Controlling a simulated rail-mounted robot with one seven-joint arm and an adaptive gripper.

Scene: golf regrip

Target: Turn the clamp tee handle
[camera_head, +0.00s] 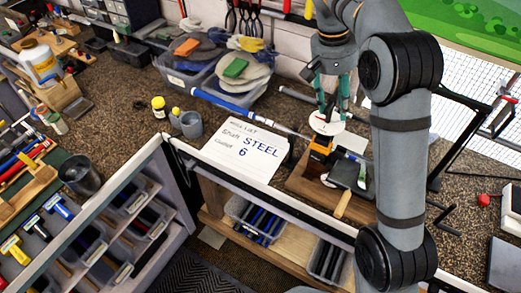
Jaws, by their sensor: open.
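My gripper (331,112), with teal fingers, points down over the bench right of centre. It is open, and its fingertips are at or just above a white round piece (325,123) over the clamp. I cannot tell whether they touch it. The clamp (318,157) is a small orange and black block on a wooden board (302,186). A tee handle is not clearly visible; the fingers and white piece may hide it. A club shaft (283,128) with a blue grip (217,101) runs from the left toward the clamp.
A handwritten card (238,165) reading "Shaft STEEL" and "6" lies left of the clamp. A dark tool (345,172) lies on the board.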

